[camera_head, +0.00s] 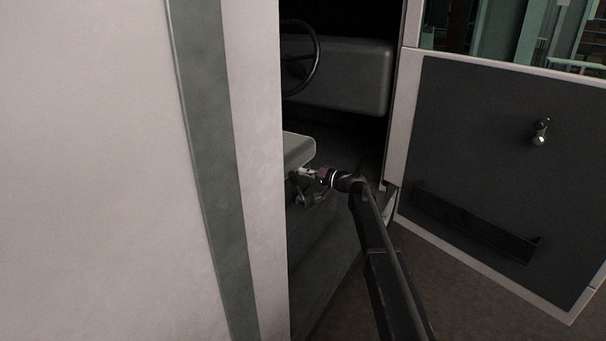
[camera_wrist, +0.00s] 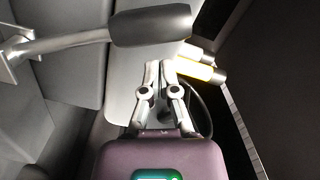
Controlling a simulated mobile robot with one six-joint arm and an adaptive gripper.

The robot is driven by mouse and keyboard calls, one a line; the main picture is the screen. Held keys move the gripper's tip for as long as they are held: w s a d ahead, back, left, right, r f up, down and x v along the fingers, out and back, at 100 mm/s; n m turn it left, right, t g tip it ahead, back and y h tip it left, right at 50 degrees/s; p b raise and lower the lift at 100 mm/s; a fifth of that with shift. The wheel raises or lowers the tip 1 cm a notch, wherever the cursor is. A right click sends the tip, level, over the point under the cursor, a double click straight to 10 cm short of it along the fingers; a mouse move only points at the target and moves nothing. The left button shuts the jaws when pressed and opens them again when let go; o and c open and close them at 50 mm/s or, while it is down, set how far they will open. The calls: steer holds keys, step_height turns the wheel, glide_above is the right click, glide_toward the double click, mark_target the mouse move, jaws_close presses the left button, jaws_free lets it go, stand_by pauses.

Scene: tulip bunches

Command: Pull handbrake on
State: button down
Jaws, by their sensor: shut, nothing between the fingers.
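The handbrake lever shows in the wrist view as a dark cylindrical grip (camera_wrist: 152,25) on a pale metal rod coming from a bracket at the left. My gripper (camera_wrist: 158,68) is shut and empty, with its fingertips just below the grip in the picture. A small gap shows between them and the grip, so they do not appear to touch it. In the head view my gripper (camera_head: 306,172) reaches through the doorway beside the seat (camera_head: 298,149). The lever cannot be made out clearly there.
The open door (camera_head: 480,130) with a handle (camera_head: 540,131) stands right of my arm. The white vehicle body (camera_head: 100,170) fills the left and hides part of the cab. A steering wheel (camera_head: 300,60) is further inside. Yellow-lit cylinders (camera_wrist: 200,68) lie right of my fingertips.

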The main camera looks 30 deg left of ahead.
steer(key=w+d+r+p, duration=0.1)
steer(key=w+d, duration=0.1)
steer(key=d, duration=0.8)
steer(key=shift+d+r, duration=0.25)
steer(key=shift+d, duration=0.15)
steer(key=shift+w, duration=0.1)
steer(key=s+d+f+m+h+p, duration=0.1)
steer(key=s+d+h+p, duration=0.3)
steer(key=s+d, duration=0.6)
steer(key=s+d+f+m+h+p, duration=0.1)
steer(key=s+d+f+h+p, duration=0.2)
steer(key=d, duration=2)
steer(key=s+d+f+m+h+p, duration=0.2)
steer(key=s+d+h+p, duration=0.3)
steer(key=s+d+h, duration=0.5)
steer(key=s+d, duration=0.6)
steer(key=s, duration=0.3)
steer(key=shift+s+d+f+g+h, duration=0.25)
steer(key=shift+d+f+g+h, duration=0.05)
steer(key=shift+d+h, duration=0.1)
